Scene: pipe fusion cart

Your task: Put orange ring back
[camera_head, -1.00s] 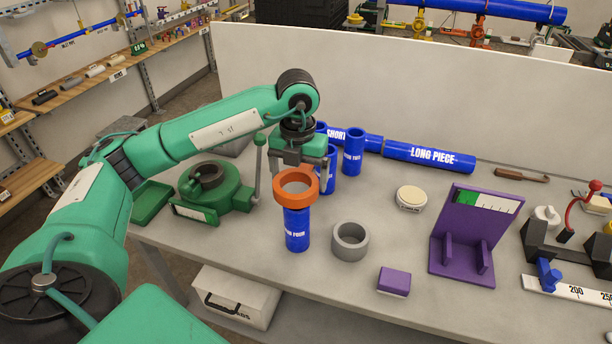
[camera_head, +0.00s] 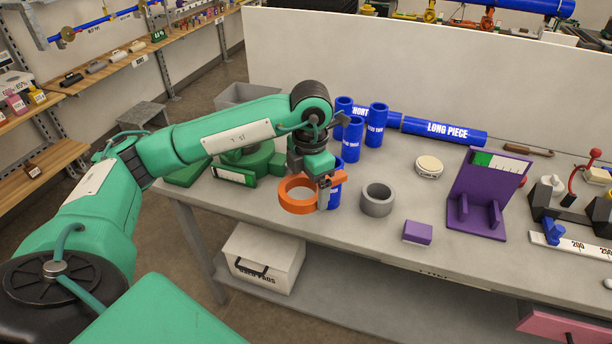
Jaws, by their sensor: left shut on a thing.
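The orange ring (camera_head: 297,207) is in my left gripper (camera_head: 326,196), which is shut on its right side. The ring is held level near the front edge of the bench, to the left of a blue pipe piece (camera_head: 336,190). The gripper's fingers cover part of that pipe. The grey ring (camera_head: 377,200) lies on the bench to the right of the gripper. My right gripper is out of view.
Several upright blue pipe pieces (camera_head: 354,140) stand behind the gripper, before the lying long piece (camera_head: 446,130). A green machine (camera_head: 262,160) is partly hidden by my arm. A purple stand (camera_head: 474,199) and purple block (camera_head: 417,232) are at right. A white box (camera_head: 262,258) sits below.

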